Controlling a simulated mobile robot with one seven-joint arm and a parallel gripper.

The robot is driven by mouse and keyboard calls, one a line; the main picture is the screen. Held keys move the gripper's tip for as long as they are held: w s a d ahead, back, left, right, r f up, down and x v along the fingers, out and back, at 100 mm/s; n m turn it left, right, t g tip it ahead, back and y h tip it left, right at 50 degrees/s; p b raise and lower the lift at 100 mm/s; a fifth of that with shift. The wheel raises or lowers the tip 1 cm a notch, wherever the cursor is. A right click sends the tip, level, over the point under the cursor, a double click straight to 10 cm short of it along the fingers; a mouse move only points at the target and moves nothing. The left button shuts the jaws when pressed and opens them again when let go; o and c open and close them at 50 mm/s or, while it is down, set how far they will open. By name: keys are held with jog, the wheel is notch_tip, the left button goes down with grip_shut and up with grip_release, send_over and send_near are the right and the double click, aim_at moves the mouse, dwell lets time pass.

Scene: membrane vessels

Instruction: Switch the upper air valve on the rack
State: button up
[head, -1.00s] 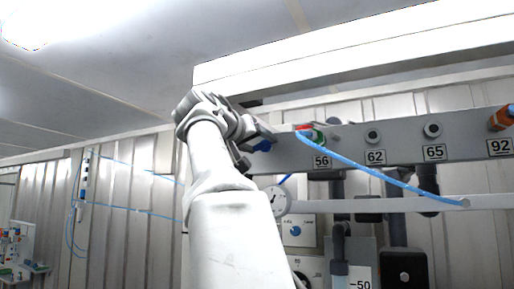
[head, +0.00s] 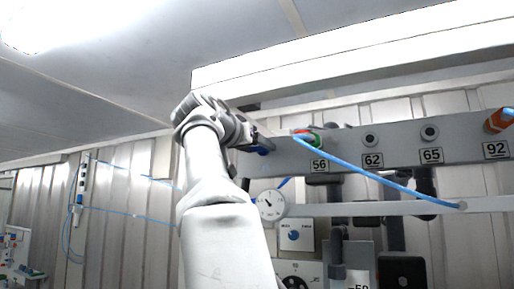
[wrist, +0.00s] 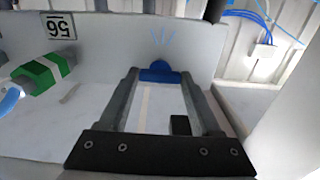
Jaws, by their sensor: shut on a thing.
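The grey rack panel (head: 345,143) runs across the right of the head view. A blue valve handle (head: 264,151) shows at its left end, partly covered by my gripper (head: 259,141). In the wrist view, the blue handle (wrist: 160,75) lies between the far tips of my gripper's two long fingers (wrist: 159,79), against the pale panel face. My gripper is shut on it. Faint blue marks (wrist: 162,38) show on the panel just beyond the handle. Which way the handle is set is hard to tell.
A green fitting (wrist: 44,74) with a blue hose sits beside the label 56 (wrist: 59,26), close to the left finger. The blue hose (head: 375,177) crosses the panel front. A round gauge (head: 270,204) hangs below. Labels 62, 65 and 92 follow to the right.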

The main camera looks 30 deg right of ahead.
jog(key=o, duration=1.4)
jog(key=b+v, duration=0.4)
jog(key=v, duration=1.3)
jog(key=shift+s+a, duration=0.15)
